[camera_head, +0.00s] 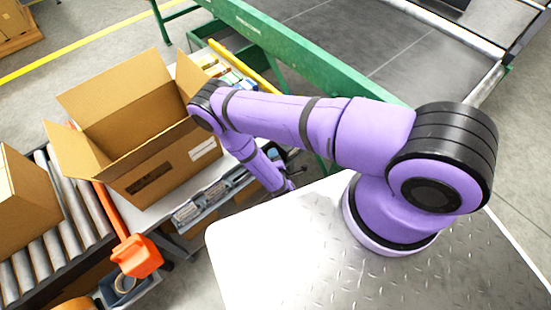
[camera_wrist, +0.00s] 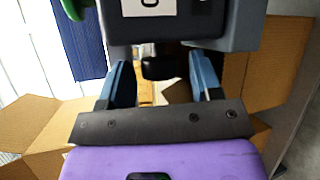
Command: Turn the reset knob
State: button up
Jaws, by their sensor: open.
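In the wrist view, a dark knob-like part (camera_wrist: 160,68) shows below a dark grey control box (camera_wrist: 205,22). The box has a white label marked with a "0" or similar sign. I take the dark part to be the reset knob, but no lettering names it. My gripper (camera_wrist: 161,75) has its two blue fingers apart, one on each side of the knob. Gaps show between the fingers and the knob, and I cannot tell how far along the knob's depth they reach. In the head view my gripper and the knob are not clear behind my arm.
A green machine beam (camera_head: 290,45) runs behind my arm.

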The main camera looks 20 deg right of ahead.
jog(key=shift+c, duration=0.4)
jog(key=c, duration=0.8)
jog(key=shift+r+n+g, duration=0.1)
jog(key=shift+n+g, duration=0.2)
jog(key=shift+g, duration=0.3)
jog(key=o, duration=0.9)
jog(key=v, duration=1)
jog(key=shift+s+a+r, duration=0.1)
jog(key=shift+s+r, duration=0.05)
jog(key=shift+s, duration=0.2)
